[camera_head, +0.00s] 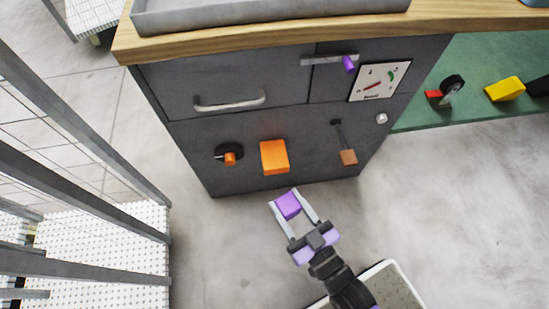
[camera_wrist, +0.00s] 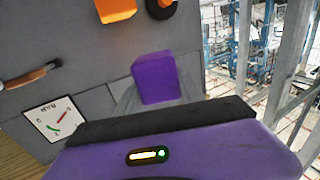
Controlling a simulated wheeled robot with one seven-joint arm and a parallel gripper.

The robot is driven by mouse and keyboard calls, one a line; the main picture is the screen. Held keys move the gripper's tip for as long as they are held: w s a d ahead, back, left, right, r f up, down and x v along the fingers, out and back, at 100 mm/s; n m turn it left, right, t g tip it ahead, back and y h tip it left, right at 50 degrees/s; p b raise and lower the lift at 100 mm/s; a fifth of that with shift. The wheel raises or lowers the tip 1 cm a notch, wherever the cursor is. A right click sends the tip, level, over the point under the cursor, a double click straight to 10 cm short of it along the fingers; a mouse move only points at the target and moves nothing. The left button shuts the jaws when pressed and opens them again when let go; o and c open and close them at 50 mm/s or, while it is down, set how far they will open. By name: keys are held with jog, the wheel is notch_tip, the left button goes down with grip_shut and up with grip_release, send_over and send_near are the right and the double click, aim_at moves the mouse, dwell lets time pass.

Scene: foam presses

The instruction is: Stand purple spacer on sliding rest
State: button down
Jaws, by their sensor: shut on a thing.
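The purple spacer (camera_head: 288,206) is a small purple block between the two pale fingers of my gripper (camera_head: 284,198). My gripper is shut on it and holds it in front of the lower edge of the grey cabinet. In the wrist view the purple spacer (camera_wrist: 155,78) shows as a tilted block beyond the black and purple gripper body. A pale grey bar (camera_head: 322,61) with a purple knob (camera_head: 348,64) is on the cabinet's upper front, above and right of my gripper. I cannot tell for sure which part is the sliding rest.
The grey cabinet (camera_head: 200,135) carries a drawer handle (camera_head: 230,102), an orange block (camera_head: 274,157), an orange-tipped knob (camera_head: 230,158), a hanging lever (camera_head: 347,156) and a dial plate (camera_head: 380,82). Grey rails (camera_head: 75,190) stand at left. Floor right of the cabinet is clear.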

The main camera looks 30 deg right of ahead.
jog(key=w+d+b, duration=0.1)
jog(key=w+d, duration=0.1)
jog(key=w, duration=0.4)
jog(key=w+d+f+b, duration=0.1)
jog(key=w+d, duration=0.1)
jog(key=w, duration=0.4)
jog(key=w+d+f+b, duration=0.1)
jog(key=w+d+b, duration=0.1)
jog(key=w, duration=0.4)
jog(key=shift+w+f, duration=0.1)
jog(key=shift+w, duration=0.1)
jog(key=shift+w+f+b, duration=0.15)
jog(key=shift+f+b, duration=1.2)
jog(key=shift+f, duration=1)
jog(key=shift+f, duration=0.2)
jog(key=c, duration=0.7)
grip_release()
jog(key=shift+r, duration=0.1)
